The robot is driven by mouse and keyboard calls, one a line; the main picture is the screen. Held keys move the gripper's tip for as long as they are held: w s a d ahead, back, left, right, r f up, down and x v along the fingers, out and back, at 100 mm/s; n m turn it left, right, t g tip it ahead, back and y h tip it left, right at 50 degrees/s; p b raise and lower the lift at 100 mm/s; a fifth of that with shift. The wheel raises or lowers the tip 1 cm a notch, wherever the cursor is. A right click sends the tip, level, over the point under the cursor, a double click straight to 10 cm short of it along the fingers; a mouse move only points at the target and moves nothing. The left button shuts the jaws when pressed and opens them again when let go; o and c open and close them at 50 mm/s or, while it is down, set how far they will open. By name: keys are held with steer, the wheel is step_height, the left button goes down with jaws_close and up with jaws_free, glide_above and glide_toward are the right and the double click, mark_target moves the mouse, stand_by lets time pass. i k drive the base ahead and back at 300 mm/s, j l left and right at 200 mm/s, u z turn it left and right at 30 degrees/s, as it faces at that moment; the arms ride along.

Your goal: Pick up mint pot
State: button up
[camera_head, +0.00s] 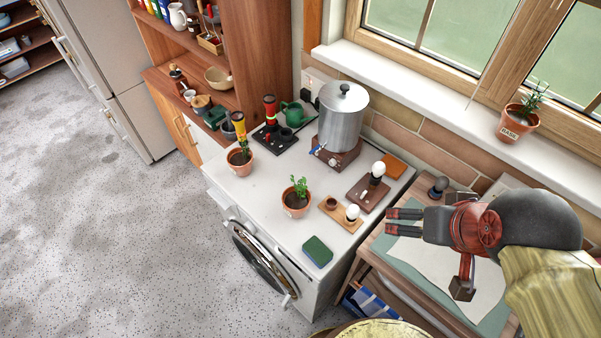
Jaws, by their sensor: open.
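A terracotta pot with a bushy green plant (295,203) stands upright near the middle of the white washing machine top. A third potted plant (517,123) stands on the window sill and bears a pale label too small to read surely. I cannot tell by a label which pot is the mint. My gripper (389,221) is open and empty, at the right over the side table, pointing left and well apart from all the pots.
The speckled floor (120,240) at left is free.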

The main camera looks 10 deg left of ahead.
mark_target(295, 200)
steer(key=k+j, duration=0.15)
steer(key=j, duration=0.2)
steer(key=k+j, duration=0.2)
steer(key=j, duration=0.15)
steer(key=k+j, duration=0.15)
steer(key=j, duration=0.2)
steer(key=k+j, duration=0.15)
steer(key=j, duration=0.2)
